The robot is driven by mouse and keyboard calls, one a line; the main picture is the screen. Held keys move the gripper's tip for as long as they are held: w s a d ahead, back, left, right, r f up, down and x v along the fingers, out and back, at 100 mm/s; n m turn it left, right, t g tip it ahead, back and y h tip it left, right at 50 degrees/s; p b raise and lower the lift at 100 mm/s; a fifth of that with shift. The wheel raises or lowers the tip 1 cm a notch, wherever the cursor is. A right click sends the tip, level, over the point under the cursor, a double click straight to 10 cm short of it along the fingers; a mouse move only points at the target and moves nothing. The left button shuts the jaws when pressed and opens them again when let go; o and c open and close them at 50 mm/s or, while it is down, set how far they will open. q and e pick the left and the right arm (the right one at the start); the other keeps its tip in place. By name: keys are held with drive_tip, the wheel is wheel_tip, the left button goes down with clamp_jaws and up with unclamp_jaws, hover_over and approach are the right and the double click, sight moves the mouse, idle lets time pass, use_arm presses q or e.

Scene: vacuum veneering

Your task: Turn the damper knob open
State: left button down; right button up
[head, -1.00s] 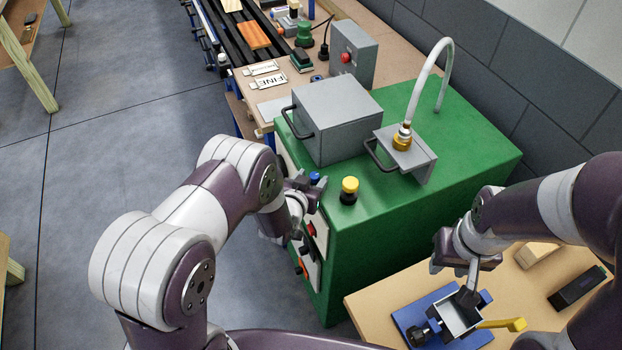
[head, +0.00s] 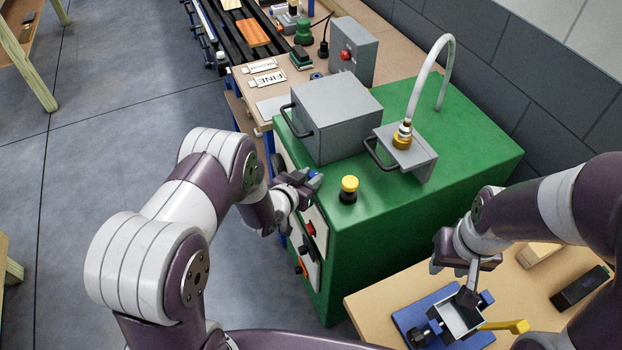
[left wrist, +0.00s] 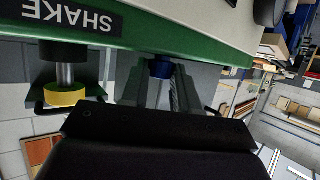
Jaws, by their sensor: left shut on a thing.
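A small blue knob (head: 315,177) sits at the front edge of the green cabinet (head: 400,225); I take it for the damper knob, though no label on it is readable. My left gripper (head: 309,180) is at this knob. In the left wrist view the knob (left wrist: 160,68) shows between the two fingers (left wrist: 155,88), which are shut on it. Its turn angle cannot be read. My right gripper (head: 472,268) hangs over a grey open metal holder (head: 462,315) on the right table; whether its fingers grip anything is unclear.
A yellow-topped knob (head: 349,186) stands close right of my left gripper. A grey box (head: 338,112) and a bracket with a hose (head: 408,150) are on the cabinet. Red (head: 311,229) and orange (head: 299,269) controls sit on its front.

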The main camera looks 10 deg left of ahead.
use_arm(q)
drive_tip(key=m+g+h, duration=0.1)
drive_tip(key=m+g+h+b, duration=0.1)
drive_tip(key=m+h, duration=0.1)
drive_tip(key=a+m+g+h, duration=0.1)
drive_tip(key=m+h, duration=0.1)
drive_tip(key=shift+w+g, duration=0.3)
drive_tip(key=m+g+h, duration=0.1)
drive_tip(key=m+g+h+b, duration=0.1)
drive_tip(key=m, duration=0.1)
drive_tip(key=shift+w+a+f+g, duration=0.1)
drive_tip(key=shift+w+g, duration=0.1)
drive_tip(key=shift+g, duration=0.2)
drive_tip(key=m+g+b, duration=0.1)
drive_tip(key=m+g+h+b, duration=0.1)
drive_tip(key=m+g+b, duration=0.1)
drive_tip(key=shift+w+a+f+m+g, duration=0.1)
drive_tip(key=shift+w+m+g, duration=0.15)
drive_tip(key=shift+m+g, duration=0.05)
drive_tip(key=shift+w+m+g+h+b, duration=0.15)
drive_tip(key=shift+m+g+h+b, duration=0.15)
drive_tip(key=shift+m+g+b, duration=0.7)
drive_tip(key=shift+w+r+m+g+b, duration=0.1)
drive_tip(key=shift+r+m+g+b, duration=0.15)
drive_tip(key=shift+m+g+b, duration=0.35)
drive_tip(key=shift+r, duration=0.1)
drive_tip(key=c, duration=0.8)
unclamp_jaws()
drive_tip(key=shift+c, duration=0.2)
